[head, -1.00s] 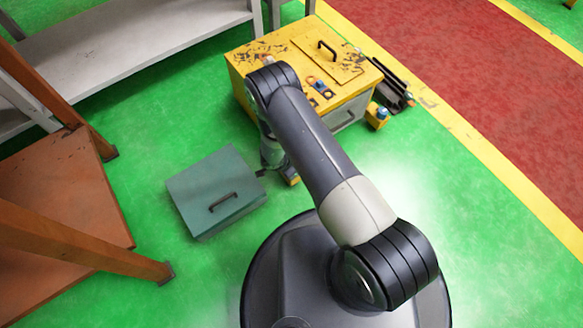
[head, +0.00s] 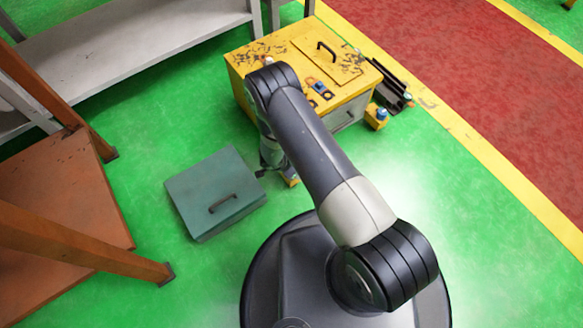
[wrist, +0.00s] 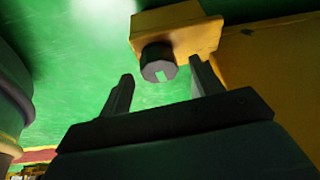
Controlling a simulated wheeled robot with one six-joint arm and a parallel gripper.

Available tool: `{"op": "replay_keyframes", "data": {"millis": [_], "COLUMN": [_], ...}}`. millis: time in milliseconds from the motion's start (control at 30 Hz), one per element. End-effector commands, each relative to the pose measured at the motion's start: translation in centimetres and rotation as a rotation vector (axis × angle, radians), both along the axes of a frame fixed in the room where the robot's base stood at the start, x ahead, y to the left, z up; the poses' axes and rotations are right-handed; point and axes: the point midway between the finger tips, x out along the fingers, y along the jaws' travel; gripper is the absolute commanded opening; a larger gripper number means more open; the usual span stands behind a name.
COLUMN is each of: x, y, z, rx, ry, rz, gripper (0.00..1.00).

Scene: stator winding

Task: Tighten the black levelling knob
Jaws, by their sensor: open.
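The black levelling knob (wrist: 158,63) shows in the wrist view as a dark round piece with a pale mark on its end face. It projects from a yellow foot block (wrist: 178,30). My gripper (wrist: 161,70) is open, with one finger to the left of the knob and the other to its right. The right finger looks closer to the knob than the left; I cannot tell whether either touches it. In the head view my gripper (head: 266,172) is low by the machine's near left corner, and the knob is hidden there.
The knob's side belongs to a worn yellow machine box (head: 290,45) with a handled lid. A teal box (head: 215,190) with a dark handle lies just left of my gripper. Orange steel legs (head: 80,250) stand at the left. Green floor (head: 430,190) is clear at the right.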

Motion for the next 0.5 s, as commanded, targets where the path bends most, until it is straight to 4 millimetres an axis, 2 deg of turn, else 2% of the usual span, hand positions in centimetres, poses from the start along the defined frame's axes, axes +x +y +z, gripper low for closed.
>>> {"op": "replay_keyframes", "data": {"millis": [400,500], "x": [-1.7,-2.1], "y": [2.3,2.7], "z": [7.4,8.7], "rx": [0.001,0.0], "ry": [-0.002,-0.002], "rz": [0.002,0.001], "gripper": [0.62,0.62]}}
